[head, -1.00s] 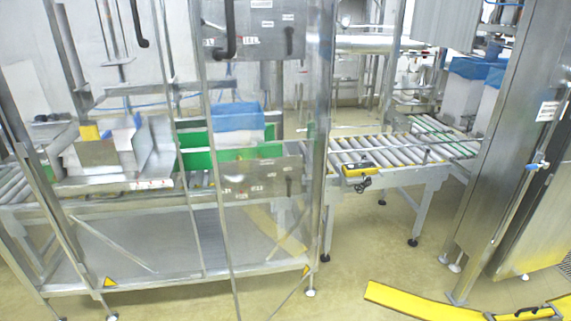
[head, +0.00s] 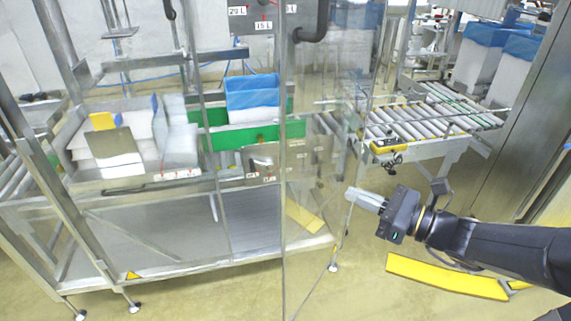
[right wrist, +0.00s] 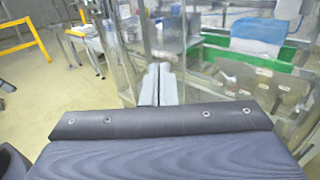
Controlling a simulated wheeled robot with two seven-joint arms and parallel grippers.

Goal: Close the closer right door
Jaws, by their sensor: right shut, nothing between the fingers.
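The closer right door (head: 300,215) is a clear panel with a thin metal edge and a dark handle (head: 317,25) near its top. It stands open, its free edge towards me and its bottom edge slanting back to the machine frame. My right gripper (head: 354,194) is shut and empty, just right of the panel in the head view. Its pale fingertips also show in the right wrist view (right wrist: 155,85), with clear panels and metal framing ahead. I cannot tell whether they touch the door. My left gripper is not in view.
A roller conveyor (head: 420,122) stands behind my right gripper. A steel cabinet (head: 525,130) is at the right. A yellow barrier (head: 445,278) lies low at the bottom right. Inside the machine are a green panel (head: 240,136) and a blue-lined box (head: 252,92).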

